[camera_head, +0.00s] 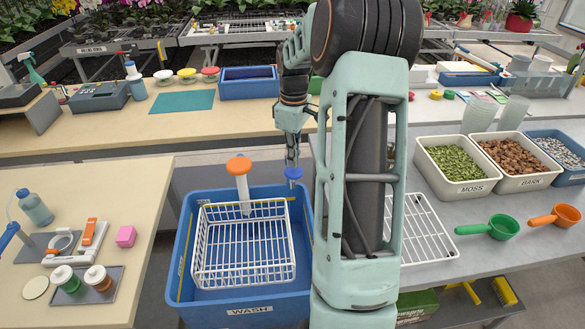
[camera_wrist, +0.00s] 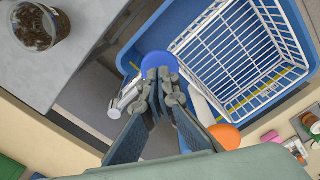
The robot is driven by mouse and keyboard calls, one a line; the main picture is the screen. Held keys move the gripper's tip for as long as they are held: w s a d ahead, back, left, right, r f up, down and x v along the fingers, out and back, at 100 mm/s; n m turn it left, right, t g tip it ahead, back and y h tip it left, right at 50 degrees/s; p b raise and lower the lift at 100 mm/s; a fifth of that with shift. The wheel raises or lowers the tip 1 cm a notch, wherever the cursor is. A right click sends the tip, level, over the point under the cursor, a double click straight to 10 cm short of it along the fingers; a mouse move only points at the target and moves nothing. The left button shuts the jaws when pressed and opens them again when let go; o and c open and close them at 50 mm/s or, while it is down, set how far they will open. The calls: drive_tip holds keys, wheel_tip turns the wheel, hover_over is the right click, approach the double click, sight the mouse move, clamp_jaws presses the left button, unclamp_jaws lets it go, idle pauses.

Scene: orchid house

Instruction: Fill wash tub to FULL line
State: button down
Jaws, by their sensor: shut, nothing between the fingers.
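The blue wash tub (camera_head: 178,285), labelled WASH, stands between the tables. A white wire basket (camera_head: 245,245) sits inside it. A yellow line shows along its inner wall; I cannot make out water. At its far edge are a white post with an orange knob (camera_head: 238,165) and a blue knob (camera_head: 293,173). The blue knob (camera_wrist: 160,63) and orange knob (camera_wrist: 225,137) also show in the wrist view. My gripper (camera_head: 292,158) is shut and empty, its tips right at the blue knob (camera_wrist: 158,74); I cannot tell whether they touch.
A left table (camera_head: 110,190) holds a bottle and a pink block (camera_head: 125,236). The right bench holds a white wire rack (camera_head: 425,235), green scoop (camera_head: 490,228), orange scoop (camera_head: 555,217) and bins of moss (camera_head: 458,185) and bark. The back counter holds a blue tray (camera_head: 248,90).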

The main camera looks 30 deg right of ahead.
sight(293, 171)
drive_tip(key=shift+f+b, duration=0.55)
drive_tip(key=shift+f, duration=0.6)
drive_tip(key=shift+f+b, duration=0.5)
drive_tip(key=shift+f, duration=0.3)
idle(6.0)
